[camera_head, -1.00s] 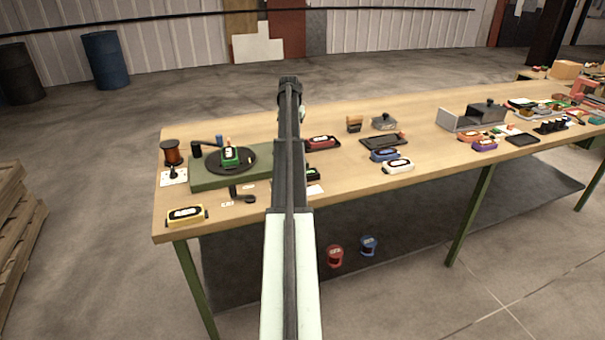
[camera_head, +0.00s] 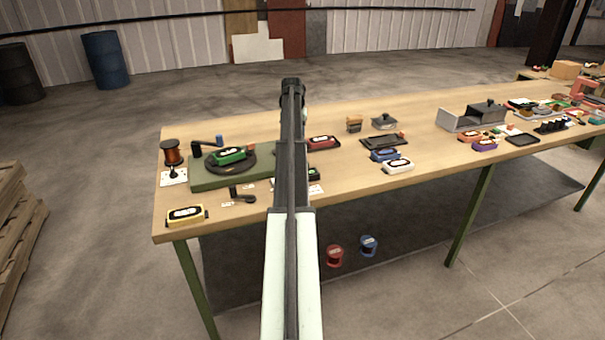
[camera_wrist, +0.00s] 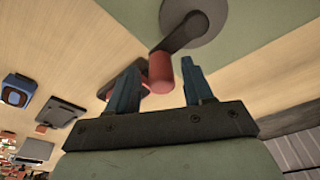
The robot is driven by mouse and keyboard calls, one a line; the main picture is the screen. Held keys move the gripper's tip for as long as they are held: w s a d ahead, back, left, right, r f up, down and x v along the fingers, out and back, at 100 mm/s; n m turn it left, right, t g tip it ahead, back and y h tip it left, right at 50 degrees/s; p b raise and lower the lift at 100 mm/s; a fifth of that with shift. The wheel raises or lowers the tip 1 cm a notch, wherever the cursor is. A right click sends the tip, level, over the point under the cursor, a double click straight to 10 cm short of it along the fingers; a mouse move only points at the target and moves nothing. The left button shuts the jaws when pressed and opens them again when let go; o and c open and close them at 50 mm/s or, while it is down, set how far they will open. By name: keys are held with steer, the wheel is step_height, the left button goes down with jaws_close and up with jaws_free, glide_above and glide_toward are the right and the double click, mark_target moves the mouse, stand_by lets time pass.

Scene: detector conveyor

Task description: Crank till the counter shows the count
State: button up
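A red crank knob (camera_wrist: 160,75) on a dark crank arm (camera_wrist: 184,32) shows in the wrist view, with the arm joined to a grey round hub (camera_wrist: 208,16). My gripper (camera_wrist: 161,63) is open, with the knob between its two blue fingers and gaps visible on both sides. In the head view my arm hides the gripper and crank. A green detector (camera_head: 230,155) lies on a dark turntable (camera_head: 243,168) on a green base (camera_head: 205,183). A small dark box with a green part (camera_head: 314,173), possibly the counter, is partly hidden by my arm; its reading is illegible.
A yellow detector (camera_head: 186,216) is at the table's front left corner, near a black handled piece (camera_head: 243,196). A copper spool (camera_head: 171,153) stands at the left edge. Red, blue and white (camera_head: 398,166) detectors lie right of my arm. The wooden table (camera_head: 240,120) is clear at the back left.

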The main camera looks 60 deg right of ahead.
steer(key=shift+r, duration=4)
